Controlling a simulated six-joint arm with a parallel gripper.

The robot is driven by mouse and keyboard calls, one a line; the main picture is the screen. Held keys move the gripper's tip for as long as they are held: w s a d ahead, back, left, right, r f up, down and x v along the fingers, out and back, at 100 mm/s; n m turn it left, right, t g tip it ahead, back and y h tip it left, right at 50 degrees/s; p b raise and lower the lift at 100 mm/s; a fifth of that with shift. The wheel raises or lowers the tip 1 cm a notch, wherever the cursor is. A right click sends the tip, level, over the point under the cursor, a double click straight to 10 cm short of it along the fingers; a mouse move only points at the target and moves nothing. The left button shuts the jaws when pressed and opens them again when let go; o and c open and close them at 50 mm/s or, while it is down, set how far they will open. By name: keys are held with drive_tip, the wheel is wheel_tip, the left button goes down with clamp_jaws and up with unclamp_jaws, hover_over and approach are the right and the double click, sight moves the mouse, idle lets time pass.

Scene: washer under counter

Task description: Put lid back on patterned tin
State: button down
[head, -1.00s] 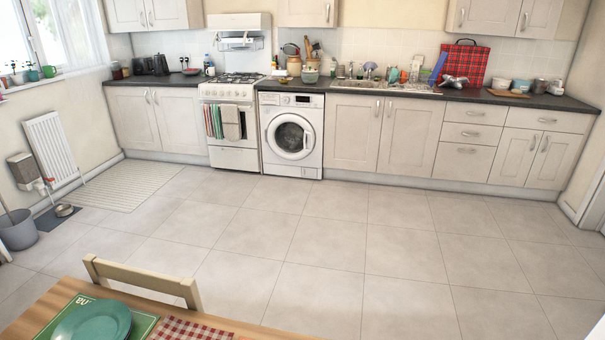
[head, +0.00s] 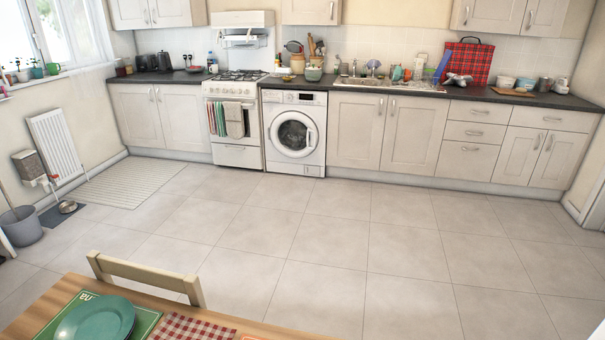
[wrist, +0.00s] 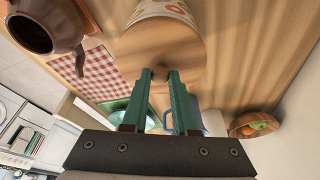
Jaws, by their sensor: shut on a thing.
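My gripper (wrist: 160,75) shows in the wrist view, its green fingers shut on the small dark knob of a round wooden lid (wrist: 160,50). The patterned tin (wrist: 165,9) shows at the top edge of the wrist view, pale with orange marks, partly cut off and partly covered by the lid. The lid overlaps the tin in the picture; I cannot tell whether they touch. The head view shows neither my gripper, the lid nor the tin.
On the wooden table (wrist: 232,50), a brown jug (wrist: 45,25) stands on the left near a red checked cloth (wrist: 85,72). A green plate (wrist: 118,104) and a blue item (wrist: 190,120) lie behind the fingers. A wooden bowl (wrist: 250,125) is at right.

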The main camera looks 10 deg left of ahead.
drive_tip(key=shift+c, duration=0.6)
unclamp_jaws()
drive_tip(key=shift+r, duration=3.5)
clamp_jaws()
drive_tip(key=shift+f, duration=0.35)
